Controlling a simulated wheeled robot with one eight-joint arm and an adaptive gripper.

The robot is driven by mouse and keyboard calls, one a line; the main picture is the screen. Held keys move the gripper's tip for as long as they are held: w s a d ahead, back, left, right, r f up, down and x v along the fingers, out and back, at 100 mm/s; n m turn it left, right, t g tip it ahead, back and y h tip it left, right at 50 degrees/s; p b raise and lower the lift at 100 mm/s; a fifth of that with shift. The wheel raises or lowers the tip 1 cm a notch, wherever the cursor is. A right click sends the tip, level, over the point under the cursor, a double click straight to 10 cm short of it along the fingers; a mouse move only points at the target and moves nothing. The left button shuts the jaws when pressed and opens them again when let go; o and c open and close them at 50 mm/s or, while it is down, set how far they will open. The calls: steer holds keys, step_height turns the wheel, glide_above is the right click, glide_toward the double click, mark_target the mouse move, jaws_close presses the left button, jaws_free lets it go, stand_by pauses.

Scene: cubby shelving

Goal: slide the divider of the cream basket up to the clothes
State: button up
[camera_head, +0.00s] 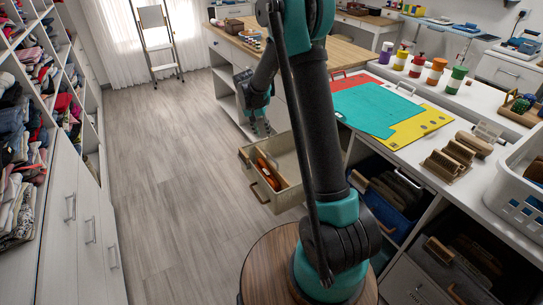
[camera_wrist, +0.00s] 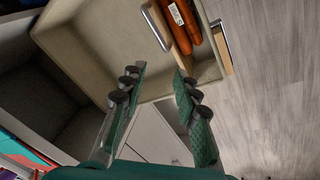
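The cream basket (camera_head: 287,160) juts out beside the white counter, and its inside wall (camera_wrist: 85,38) shows in the wrist view. A thin wooden divider (camera_wrist: 180,31) stands across it, with a metal handle (camera_wrist: 155,28) on its empty side. Long orange items (camera_wrist: 186,18) with a white label lie between the divider and the wooden end panel; I cannot tell whether they are cloth. They also show in the head view (camera_head: 268,168). My gripper (camera_head: 262,131) is above the basket's far side. In the wrist view its fingers (camera_wrist: 156,92) are apart with nothing between them, clear of the divider.
Open cubbies with a blue bin (camera_head: 388,211) and brushes are under the counter at right. A teal mat (camera_head: 375,108), brushes and a white basket (camera_head: 520,190) are on top. Folded clothes (camera_head: 22,135) fill the left shelves. The grey floor (camera_head: 160,180) is clear.

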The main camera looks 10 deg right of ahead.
steer(key=s+r+n, duration=0.4)
steer(key=r+n, duration=0.1)
steer(key=n, duration=0.3)
glide_toward(273, 159)
steer(key=shift+y, duration=0.4)
steer(key=x, duration=0.7)
steer(key=shift+d+f, duration=0.3)
steer(key=shift+d, duration=0.15)
jaws_close()
